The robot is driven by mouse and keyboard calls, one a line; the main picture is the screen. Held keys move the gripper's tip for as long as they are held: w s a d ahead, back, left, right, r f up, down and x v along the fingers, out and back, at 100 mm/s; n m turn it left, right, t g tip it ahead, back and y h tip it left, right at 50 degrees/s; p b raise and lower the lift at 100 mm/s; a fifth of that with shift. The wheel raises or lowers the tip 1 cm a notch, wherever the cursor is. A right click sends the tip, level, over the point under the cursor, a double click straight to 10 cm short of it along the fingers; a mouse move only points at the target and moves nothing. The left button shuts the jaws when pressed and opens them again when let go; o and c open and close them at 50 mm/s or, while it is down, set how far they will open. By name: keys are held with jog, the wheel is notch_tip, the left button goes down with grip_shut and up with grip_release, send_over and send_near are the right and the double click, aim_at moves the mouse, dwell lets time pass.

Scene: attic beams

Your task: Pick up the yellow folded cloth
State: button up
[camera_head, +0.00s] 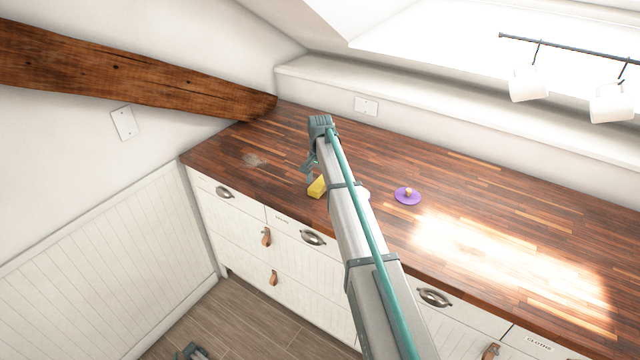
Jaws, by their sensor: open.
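The yellow folded cloth (317,187) lies on the dark wooden countertop near its front edge, just left of my arm. Its right side may be partly hidden behind my arm. My gripper (308,170) hangs below the end of my arm, a little above and behind the cloth in the picture. It is small here, and its fingers are open and empty. I cannot tell its exact height over the counter.
A purple disc with a small brown knob (407,196) lies right of my arm. A whitish round thing (363,192) is partly hidden behind the arm. A wooden beam (130,75) slopes down to the counter's back left. White mugs (528,84) hang from a rail. The right counter (480,215) is clear.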

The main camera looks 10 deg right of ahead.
jog(key=shift+f, duration=0.4)
jog(key=shift+c, duration=0.3)
jog(key=c, duration=1)
jog(key=shift+r, duration=0.1)
jog(key=shift+c, duration=0.2)
jog(key=shift+r, duration=0.4)
notch_tip(320, 180, up, 2)
jog(key=shift+r+b, duration=0.1)
jog(key=shift+b, duration=0.55)
jog(key=s+d+r+b, duration=0.1)
jog(key=s+r+b, duration=0.4)
jog(key=s+r, duration=0.4)
jog(key=s, duration=0.5)
jog(key=shift+d+r, duration=0.4)
